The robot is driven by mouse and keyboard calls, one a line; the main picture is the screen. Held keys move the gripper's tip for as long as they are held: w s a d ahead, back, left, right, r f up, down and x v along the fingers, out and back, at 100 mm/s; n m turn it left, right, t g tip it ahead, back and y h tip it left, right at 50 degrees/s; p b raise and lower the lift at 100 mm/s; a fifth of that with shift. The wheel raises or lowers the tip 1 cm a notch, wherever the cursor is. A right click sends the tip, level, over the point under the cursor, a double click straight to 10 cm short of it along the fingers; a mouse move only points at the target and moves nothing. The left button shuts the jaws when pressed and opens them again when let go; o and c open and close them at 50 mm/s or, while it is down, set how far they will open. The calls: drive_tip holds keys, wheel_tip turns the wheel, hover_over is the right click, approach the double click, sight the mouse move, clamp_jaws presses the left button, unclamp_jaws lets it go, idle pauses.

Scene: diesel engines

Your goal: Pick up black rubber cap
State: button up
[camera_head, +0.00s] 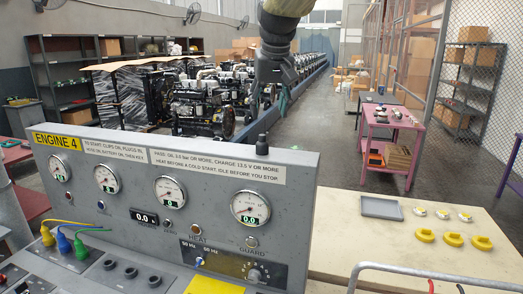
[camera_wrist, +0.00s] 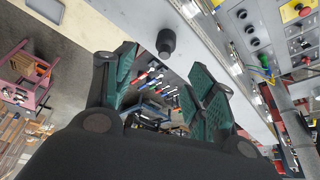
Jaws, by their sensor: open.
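The black rubber cap (camera_head: 262,144) stands upright on the top edge of the grey ENGINE 4 panel (camera_head: 110,190), right of the middle in the head view. In the wrist view the cap (camera_wrist: 166,42) shows beyond the fingertips, roughly in line with the gap between them. It sits on the panel's pale edge. My gripper (camera_wrist: 166,66) is open, with its green-padded fingers apart and nothing between them. In the head view my dark gripper (camera_head: 265,90) hangs above the cap, clear of it; its fingers are hard to make out there.
The panel carries gauges, knobs and cables. A cream table (camera_head: 455,240) at right holds a grey tray (camera_head: 381,208), yellow parts (camera_head: 453,239) and a metal rail (camera_head: 420,274) in front. Engines (camera_head: 200,105) stand behind the panel. A pink cart (camera_head: 391,140) stands farther back.

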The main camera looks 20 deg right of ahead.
sight(262, 135)
drive_tip(key=b+x, duration=0.2)
drive_tip(key=x, duration=0.1)
drive_tip(key=w+b+x, duration=0.1)
drive_tip(key=b+x, duration=0.1)
drive_tip(key=x, duration=0.1)
drive_tip(key=shift+r, duration=0.25)
drive_tip(key=shift+s+a+f+p, duration=0.2)
drive_tip(key=shift+f+p, duration=0.25)
drive_tip(key=shift+p, duration=0.15)
drive_tip(key=x, duration=0.1)
drive_tip(key=p+x, duration=0.1)
drive_tip(key=x, duration=0.1)
drive_tip(key=shift+w+a+f+p, duration=0.2)
drive_tip(key=shift+w+p, duration=0.05)
drive_tip(key=shift+p, duration=0.05)
drive_tip(key=shift+f, duration=0.4)
drive_tip(key=shift+d, duration=0.1)
